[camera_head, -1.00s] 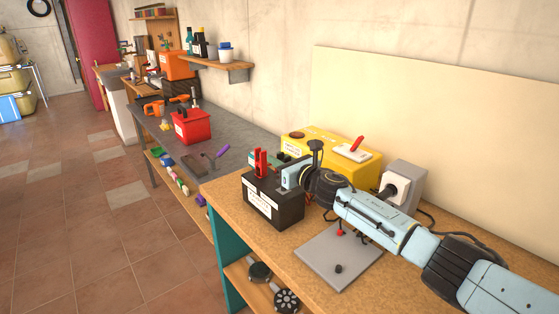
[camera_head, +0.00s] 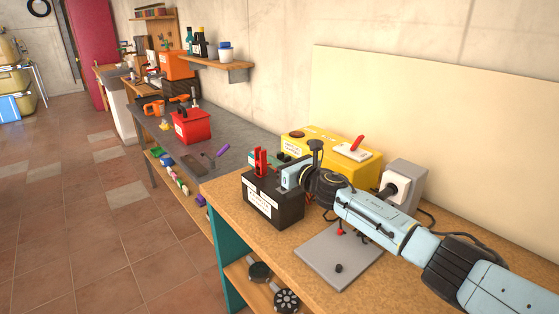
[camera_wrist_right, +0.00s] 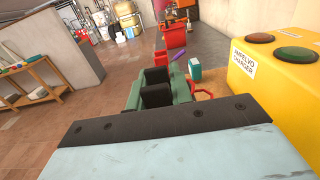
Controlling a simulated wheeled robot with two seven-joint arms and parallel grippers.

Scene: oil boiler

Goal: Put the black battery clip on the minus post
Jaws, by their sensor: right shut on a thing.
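The black battery (camera_head: 275,205) stands on the wooden bench, with a white label on its front. A red clip (camera_head: 260,160) stands upright on its top left. My right gripper (camera_head: 288,174) is low over the battery's top right, beside the red clip. In the right wrist view its jaws (camera_wrist_right: 157,90) are shut on a dark piece, taken as the black clip (camera_wrist_right: 157,95). The clip is mostly hidden by the gripper in the head view. The minus post is hidden, so I cannot tell whether the clip touches it. My left gripper is not in view.
The yellow charger (camera_head: 335,158) with a red switch stands behind my right arm. A grey box with a socket (camera_head: 400,185) is to its right. A grey plate (camera_head: 340,255) lies in front. A red container (camera_head: 191,126) sits on the farther grey bench.

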